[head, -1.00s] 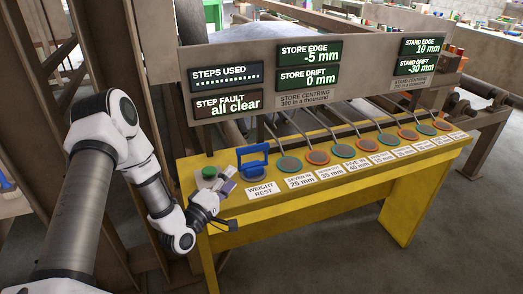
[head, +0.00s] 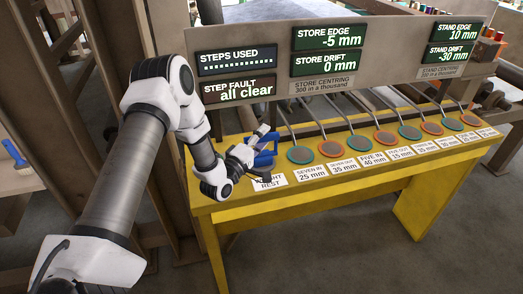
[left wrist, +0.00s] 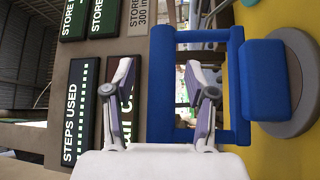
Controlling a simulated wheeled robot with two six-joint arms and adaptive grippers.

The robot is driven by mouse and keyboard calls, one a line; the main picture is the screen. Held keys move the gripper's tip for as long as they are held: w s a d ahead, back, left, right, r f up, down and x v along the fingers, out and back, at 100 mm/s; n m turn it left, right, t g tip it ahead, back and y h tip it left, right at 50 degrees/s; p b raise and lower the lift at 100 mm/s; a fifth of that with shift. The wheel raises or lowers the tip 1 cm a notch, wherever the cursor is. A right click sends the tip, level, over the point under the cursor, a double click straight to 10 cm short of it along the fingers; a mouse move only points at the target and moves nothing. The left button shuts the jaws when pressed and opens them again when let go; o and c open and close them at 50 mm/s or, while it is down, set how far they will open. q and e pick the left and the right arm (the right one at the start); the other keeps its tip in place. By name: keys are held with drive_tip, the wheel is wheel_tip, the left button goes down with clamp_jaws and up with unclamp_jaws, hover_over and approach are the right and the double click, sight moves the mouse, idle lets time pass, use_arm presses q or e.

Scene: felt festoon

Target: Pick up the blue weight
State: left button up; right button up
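The blue weight (head: 264,160) stands at the left end of the yellow bench, behind the weight rest label (head: 271,180), and my left gripper partly hides it. My left gripper (head: 262,152) is open and empty at the handle. In the left wrist view its fingers (left wrist: 160,80) lie on either side of the handle's outer bar, one overlapping the frame's opening. I cannot tell whether they touch it. My right gripper is not in view.
The yellow bench (head: 330,185) carries a row of round teal and orange discs (head: 331,149) with slanted rods behind and labels in front. A display board (head: 400,70) stands along the back edge, close behind my left gripper.

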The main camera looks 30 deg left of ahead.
use_arm(q)
drive_tip(key=c, duration=0.5)
drive_tip(key=shift+w+f, duration=0.1)
clamp_jaws()
drive_tip(key=shift+r, duration=0.7)
wheel_tip(320, 180, up, 2)
drive_tip(key=shift+r+b, duration=0.1)
drive_tip(key=shift+b, duration=0.35)
drive_tip(key=s+d+r+b, duration=0.1)
drive_tip(key=s+d+b, duration=0.3)
drive_tip(key=s+d, duration=0.7)
drive_tip(key=shift+s+r, duration=0.15)
drive_tip(key=shift+r, duration=0.05)
